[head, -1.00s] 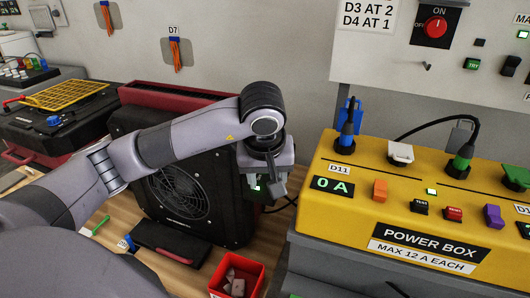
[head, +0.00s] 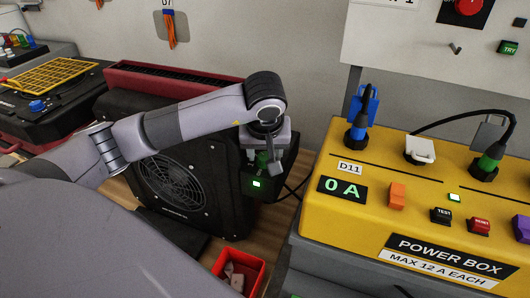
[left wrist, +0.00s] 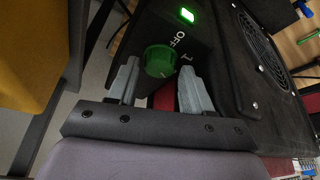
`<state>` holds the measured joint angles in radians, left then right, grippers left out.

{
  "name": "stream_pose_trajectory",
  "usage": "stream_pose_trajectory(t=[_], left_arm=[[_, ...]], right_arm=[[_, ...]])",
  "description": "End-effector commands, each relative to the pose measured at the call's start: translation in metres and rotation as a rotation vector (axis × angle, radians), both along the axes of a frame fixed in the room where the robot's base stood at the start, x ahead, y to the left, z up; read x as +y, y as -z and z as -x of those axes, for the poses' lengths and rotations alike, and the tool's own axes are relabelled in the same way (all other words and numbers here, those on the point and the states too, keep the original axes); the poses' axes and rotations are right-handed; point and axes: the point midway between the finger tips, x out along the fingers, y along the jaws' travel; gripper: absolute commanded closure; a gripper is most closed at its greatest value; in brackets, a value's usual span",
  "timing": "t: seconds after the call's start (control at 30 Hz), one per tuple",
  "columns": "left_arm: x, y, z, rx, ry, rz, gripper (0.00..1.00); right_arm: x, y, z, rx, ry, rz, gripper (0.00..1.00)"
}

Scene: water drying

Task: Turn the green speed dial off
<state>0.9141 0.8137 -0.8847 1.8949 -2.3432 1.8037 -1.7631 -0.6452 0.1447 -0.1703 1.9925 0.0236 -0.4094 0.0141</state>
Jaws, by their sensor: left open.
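The green dial (left wrist: 158,61) sits on a black panel beside the labels "OFF" and "1", with a lit green lamp (left wrist: 187,15) near it. The panel is on the side of the black fan unit (head: 190,185). My left gripper (left wrist: 159,66) is open, with one finger on each side of the dial. The frames do not clearly show whether the fingers touch it. In the head view my left gripper (head: 268,158) is in front of the panel and mostly hides the dial. Which label the dial points to is hard to tell. My right gripper is not in view.
A yellow power box (head: 400,215) reading "0 A" stands to the right, with blue and green plugs in it. A red bin (head: 240,268) with small pieces stands in front of the fan unit. A red-trimmed black case with a yellow grid (head: 50,75) is at the far left.

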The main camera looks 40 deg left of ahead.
Motion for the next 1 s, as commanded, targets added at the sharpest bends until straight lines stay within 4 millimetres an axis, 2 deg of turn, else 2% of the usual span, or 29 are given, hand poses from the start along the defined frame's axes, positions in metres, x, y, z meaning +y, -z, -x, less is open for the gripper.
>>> stream_pose_trajectory(t=[0.13,0.4,0.43,0.53,0.57,1.0], left_arm=[[0.0022,0.0106,-0.0035,-0.001,0.000,0.001,0.50],[0.0027,0.0122,-0.0042,-0.001,0.000,0.000,0.50],[0.0027,0.0122,-0.0042,-0.001,0.000,0.000,0.56],[0.0027,0.0121,-0.0042,-0.001,0.000,0.000,0.89],[0.0027,0.0121,-0.0042,-0.001,0.000,0.000,0.91],[0.0022,0.0115,-0.0051,-0.002,-0.082,-0.001,0.91]], right_arm=[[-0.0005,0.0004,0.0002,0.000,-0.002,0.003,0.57],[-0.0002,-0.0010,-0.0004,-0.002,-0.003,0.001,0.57],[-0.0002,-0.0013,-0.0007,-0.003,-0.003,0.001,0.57],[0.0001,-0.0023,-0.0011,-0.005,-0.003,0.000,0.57],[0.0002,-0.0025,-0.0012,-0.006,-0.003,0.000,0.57],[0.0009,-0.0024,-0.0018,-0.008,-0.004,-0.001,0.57]])
